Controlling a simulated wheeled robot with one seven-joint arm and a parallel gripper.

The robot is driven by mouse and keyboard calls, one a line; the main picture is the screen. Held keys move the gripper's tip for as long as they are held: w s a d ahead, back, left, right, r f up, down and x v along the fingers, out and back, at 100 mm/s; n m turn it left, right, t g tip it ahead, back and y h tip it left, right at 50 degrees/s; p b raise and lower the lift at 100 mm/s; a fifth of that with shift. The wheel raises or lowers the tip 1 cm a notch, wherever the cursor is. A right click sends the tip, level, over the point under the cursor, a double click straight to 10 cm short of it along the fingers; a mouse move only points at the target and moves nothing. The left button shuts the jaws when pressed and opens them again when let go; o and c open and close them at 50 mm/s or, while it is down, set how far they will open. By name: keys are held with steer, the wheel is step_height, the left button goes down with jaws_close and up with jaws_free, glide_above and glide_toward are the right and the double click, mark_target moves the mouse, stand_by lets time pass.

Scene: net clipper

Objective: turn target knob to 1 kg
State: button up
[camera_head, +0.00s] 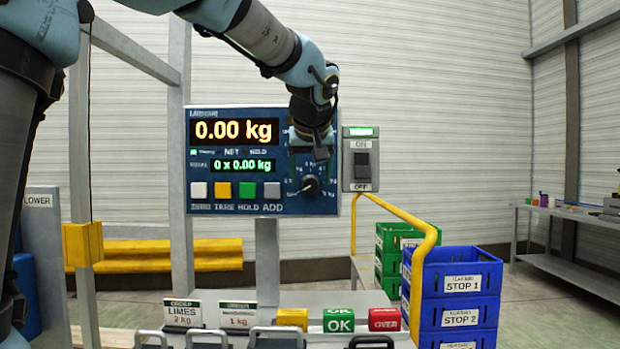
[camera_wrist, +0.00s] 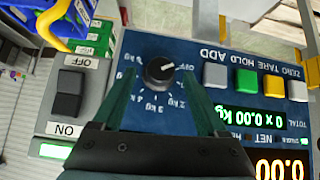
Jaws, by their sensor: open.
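The target knob (camera_head: 310,184) is a round black dial with a white pointer line, low on the right of the blue scale panel (camera_head: 225,208). In the wrist view, which is upside down, the knob (camera_wrist: 157,72) sits between and just beyond the fingers. Its pointer is turned toward the OFF side, and several kg marks ring it. My gripper (camera_head: 309,156) is in front of the panel, just above the knob in the head view. In the wrist view my gripper (camera_wrist: 162,85) has its two green fingers apart on either side of the knob, with no clear contact.
A power switch box (camera_head: 361,172) stands close right of the panel. A row of buttons (camera_head: 236,190) lies left of the knob. A yellow rail (camera_head: 405,222) and blue STOP crates (camera_head: 459,286) are at the right. Small order cards (camera_head: 184,311) stand below.

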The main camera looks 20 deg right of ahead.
steer(key=shift+x, duration=0.95)
steer(key=shift+c, duration=0.2)
steer(key=c, duration=1.1)
steer(key=shift+c, duration=0.2)
steer(key=shift+f, duration=0.1)
steer(key=y+b, duration=0.1)
steer(key=m+t+y+b, duration=0.1)
steer(key=y, duration=0.1)
steer(key=shift+d+f+m+t+b, duration=0.1)
steer(key=shift+d+m+t+b, duration=0.1)
steer(key=shift+m+t+b, duration=0.15)
jaws_close()
steer(key=shift+m+t+y+b, duration=0.75)
steer(key=shift+y+b, duration=0.05)
steer(key=shift+y, duration=0.3)
